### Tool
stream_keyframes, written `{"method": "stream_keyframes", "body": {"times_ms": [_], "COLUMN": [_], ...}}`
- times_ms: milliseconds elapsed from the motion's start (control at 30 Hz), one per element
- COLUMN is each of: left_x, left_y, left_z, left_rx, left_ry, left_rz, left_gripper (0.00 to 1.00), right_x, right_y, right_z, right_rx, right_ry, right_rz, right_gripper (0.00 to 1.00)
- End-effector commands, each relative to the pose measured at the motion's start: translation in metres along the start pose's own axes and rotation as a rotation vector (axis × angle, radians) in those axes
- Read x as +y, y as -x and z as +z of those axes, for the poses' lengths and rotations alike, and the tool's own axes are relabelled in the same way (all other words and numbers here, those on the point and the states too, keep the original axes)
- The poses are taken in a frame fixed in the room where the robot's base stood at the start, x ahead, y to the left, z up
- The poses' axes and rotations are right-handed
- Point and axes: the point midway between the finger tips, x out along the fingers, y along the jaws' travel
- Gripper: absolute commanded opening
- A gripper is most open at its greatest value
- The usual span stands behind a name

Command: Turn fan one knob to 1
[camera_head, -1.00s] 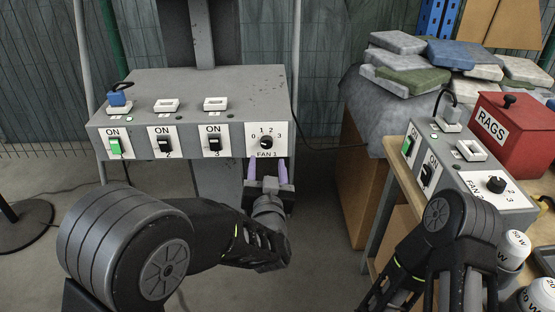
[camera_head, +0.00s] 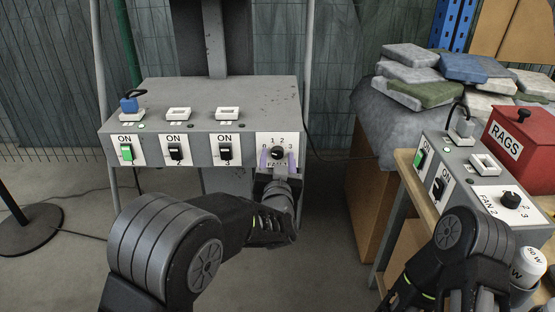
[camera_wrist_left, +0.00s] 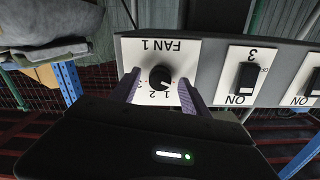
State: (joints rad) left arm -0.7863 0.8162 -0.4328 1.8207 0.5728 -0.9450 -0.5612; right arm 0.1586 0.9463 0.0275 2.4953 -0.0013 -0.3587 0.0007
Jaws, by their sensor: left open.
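The FAN 1 knob (camera_head: 277,153) is a small round black knob on a white label at the right end of the grey box's front panel. It also shows in the left wrist view (camera_wrist_left: 160,78), upside down, with a white mark pointing down and right there; I cannot tell surely which number it meets. My left gripper (camera_head: 277,160) is open at the knob. Its two purple fingers stand on either side of the knob in the left wrist view (camera_wrist_left: 160,90), with gaps visible. My right arm is at the lower right, its gripper out of sight.
The grey box (camera_head: 215,95) has several ON switches left of the knob; the leftmost switch (camera_head: 126,153) is green. A second box with a FAN 2 knob (camera_head: 510,200) sits on the bench at right, near a red RAGS bin (camera_head: 520,135). Cloths are piled behind.

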Motion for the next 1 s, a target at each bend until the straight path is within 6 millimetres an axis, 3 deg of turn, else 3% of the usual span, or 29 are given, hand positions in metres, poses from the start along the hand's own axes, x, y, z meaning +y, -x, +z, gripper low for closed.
{"method": "stream_keyframes", "body": {"times_ms": [200,833,1000], "left_x": [-0.0001,0.0,0.0], "left_y": [-0.0001,0.0002,0.0002], "left_z": [0.0,0.0,0.0], "left_rx": [0.0,-0.001,-0.001], "left_ry": [0.0,0.001,0.0], "left_rz": [0.0,0.0,0.0], "left_gripper": [0.53,0.02,0.0], "right_x": [-0.0001,0.0,-0.0001], "right_y": [0.0001,0.0001,0.0001], "right_z": [0.0,0.0,0.0], "right_rx": [0.0,0.0,0.0], "right_ry": [0.0,0.0,0.0], "right_rz": [0.0,0.0,0.0], "right_gripper": [0.0,0.0,0.0]}}
